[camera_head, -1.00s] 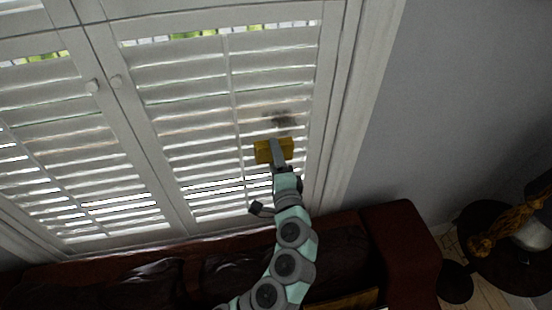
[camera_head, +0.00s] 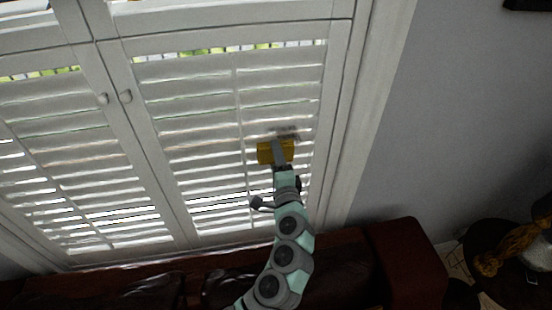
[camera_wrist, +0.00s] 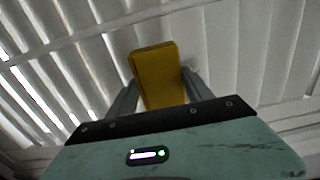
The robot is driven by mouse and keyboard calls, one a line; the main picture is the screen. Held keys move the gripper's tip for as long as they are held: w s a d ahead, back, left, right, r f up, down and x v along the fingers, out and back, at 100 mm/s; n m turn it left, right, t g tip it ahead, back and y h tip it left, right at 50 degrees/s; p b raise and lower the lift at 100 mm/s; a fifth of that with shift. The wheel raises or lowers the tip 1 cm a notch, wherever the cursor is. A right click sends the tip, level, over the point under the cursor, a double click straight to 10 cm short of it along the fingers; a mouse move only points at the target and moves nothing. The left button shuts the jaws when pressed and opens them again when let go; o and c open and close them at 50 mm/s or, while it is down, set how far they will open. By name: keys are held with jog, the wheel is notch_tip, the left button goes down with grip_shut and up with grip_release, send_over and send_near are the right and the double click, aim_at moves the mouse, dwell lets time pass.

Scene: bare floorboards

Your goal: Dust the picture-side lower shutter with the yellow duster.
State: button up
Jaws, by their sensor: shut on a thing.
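The right-hand lower shutter (camera_head: 190,100) is a white louvred panel in the head view. A grey dust smudge (camera_head: 288,133) marks its slats near the right side. My gripper (camera_head: 279,160) is shut on the yellow duster (camera_head: 264,153), which sits at the slats just below the smudge and seems to cover its lower edge. In the wrist view the duster (camera_wrist: 157,75) stands between the two fingers of my gripper (camera_wrist: 155,95), with the slats behind it. I cannot tell whether the duster touches the slats.
A left lower shutter (camera_head: 60,150) adjoins, with small round knobs (camera_head: 125,96) at the meeting stiles. A dark red leather sofa (camera_head: 400,260) stands below the window. A dark round table (camera_head: 490,240) with an orange-yellow thing (camera_head: 510,250) is at right.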

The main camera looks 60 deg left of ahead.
jog(key=shift+x, duration=0.95)
dwell(0.3)
jog(key=shift+w+d, duration=0.1)
